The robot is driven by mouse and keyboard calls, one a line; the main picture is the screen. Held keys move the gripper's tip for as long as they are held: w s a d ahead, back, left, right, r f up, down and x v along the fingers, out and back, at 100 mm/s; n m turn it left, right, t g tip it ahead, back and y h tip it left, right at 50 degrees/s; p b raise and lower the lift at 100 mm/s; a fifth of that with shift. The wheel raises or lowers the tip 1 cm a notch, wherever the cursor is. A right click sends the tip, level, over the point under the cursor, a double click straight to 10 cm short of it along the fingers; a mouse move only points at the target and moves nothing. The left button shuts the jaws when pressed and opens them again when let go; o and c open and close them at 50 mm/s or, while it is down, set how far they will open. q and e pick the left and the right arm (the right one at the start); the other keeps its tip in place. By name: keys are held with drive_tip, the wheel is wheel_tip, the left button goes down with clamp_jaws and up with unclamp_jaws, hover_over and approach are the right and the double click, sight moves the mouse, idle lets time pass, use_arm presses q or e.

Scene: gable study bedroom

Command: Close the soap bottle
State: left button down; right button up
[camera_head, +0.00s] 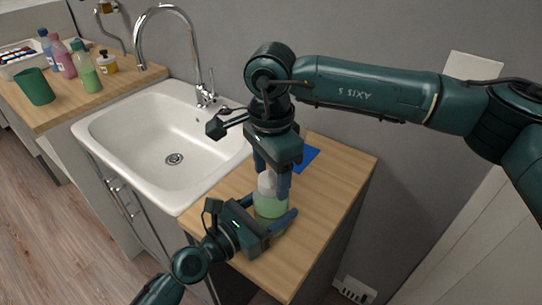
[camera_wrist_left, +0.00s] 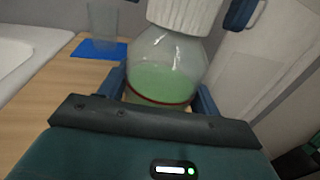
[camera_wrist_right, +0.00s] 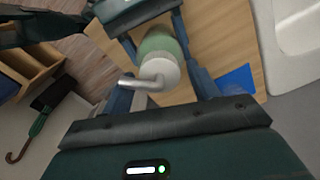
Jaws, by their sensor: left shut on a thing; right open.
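The soap bottle (camera_head: 270,207) stands on the wooden counter right of the sink; it is clear with green liquid. Its ribbed white cap (camera_wrist_left: 186,12) sits at the bottle's neck; whether it is fully tightened cannot be told. A silver spout (camera_wrist_right: 142,84) points out of the cap's top in the right wrist view. My left gripper (camera_head: 266,214) is shut on the bottle's body (camera_wrist_left: 160,82), low down. My right gripper (camera_head: 271,180) is above, pointing down, open, with its fingers either side of the white cap (camera_wrist_right: 162,70). The right arm hides part of the cap in the head view.
A blue mat (camera_head: 308,155) lies behind the bottle, with a clear glass (camera_wrist_left: 103,20) at it. The white sink (camera_head: 130,140) and tap (camera_head: 205,92) are left. Several bottles and a green cup (camera_head: 36,87) stand on the far-left counter. The grey wall is close behind.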

drive_tip(key=shift+f, duration=0.35)
drive_tip(key=shift+c, duration=0.3)
drive_tip(key=c, duration=0.9)
drive_tip(key=o, duration=1.1)
wheel_tip(320, 180, up, 12)
drive_tip(key=shift+r, duration=0.1)
use_arm(q)
drive_tip(key=shift+c, duration=1.2)
unclamp_jaws()
